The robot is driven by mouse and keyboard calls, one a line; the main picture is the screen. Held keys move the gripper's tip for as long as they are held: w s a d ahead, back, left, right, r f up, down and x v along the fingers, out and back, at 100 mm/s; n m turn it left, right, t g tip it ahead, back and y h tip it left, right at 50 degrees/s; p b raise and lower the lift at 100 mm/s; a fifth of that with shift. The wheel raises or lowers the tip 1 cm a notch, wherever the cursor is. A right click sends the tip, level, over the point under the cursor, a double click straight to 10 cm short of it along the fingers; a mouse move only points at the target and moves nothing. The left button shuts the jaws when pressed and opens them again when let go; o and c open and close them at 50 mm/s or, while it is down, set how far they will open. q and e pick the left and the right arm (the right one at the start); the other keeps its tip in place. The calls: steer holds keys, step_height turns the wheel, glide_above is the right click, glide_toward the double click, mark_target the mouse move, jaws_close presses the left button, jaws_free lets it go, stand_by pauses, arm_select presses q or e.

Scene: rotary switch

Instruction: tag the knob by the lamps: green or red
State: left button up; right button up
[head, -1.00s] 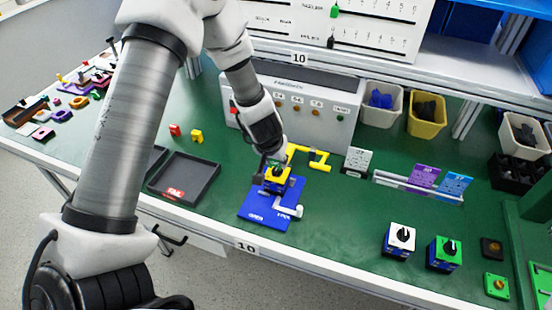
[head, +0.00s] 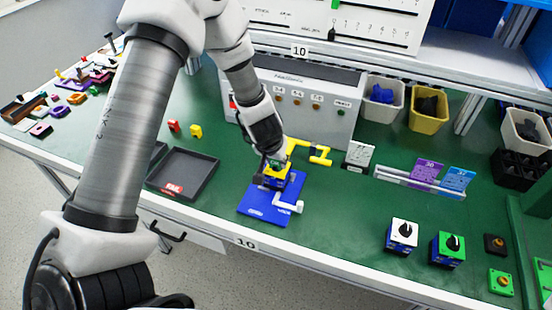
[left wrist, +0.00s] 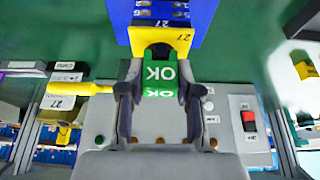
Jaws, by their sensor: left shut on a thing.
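My left gripper (head: 270,158) is shut on a green tag marked OK, seen in the left wrist view (left wrist: 160,74) between the two fingers. The tag is at the yellow-topped switch unit (head: 276,178), which sits on a blue fixture (head: 258,209). In the left wrist view the tag covers part of the unit's yellow top (left wrist: 176,38), hiding most of the knob; I cannot tell whether it is seated. The grey lamp panel (head: 322,118) stands behind with several small round lamps; I cannot tell which are lit. My right gripper is not in view.
A yellow clamp handle (head: 319,153) is just right of the gripper. A dark FAIL tray (head: 205,178) lies left. White (head: 402,235) and green (head: 448,248) switch units stand at the right front. Bins line the back; green mat is clear between fixture and white unit.

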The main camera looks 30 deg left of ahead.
arm_select(q)
steer(key=o, duration=0.9)
steer(key=shift+o, duration=0.2)
steer(key=v, duration=1.2)
step_height(320, 180, up, 9)
steer(key=p, duration=1.1)
steer(key=shift+a+f, duration=0.1)
steer(key=shift+f, duration=0.05)
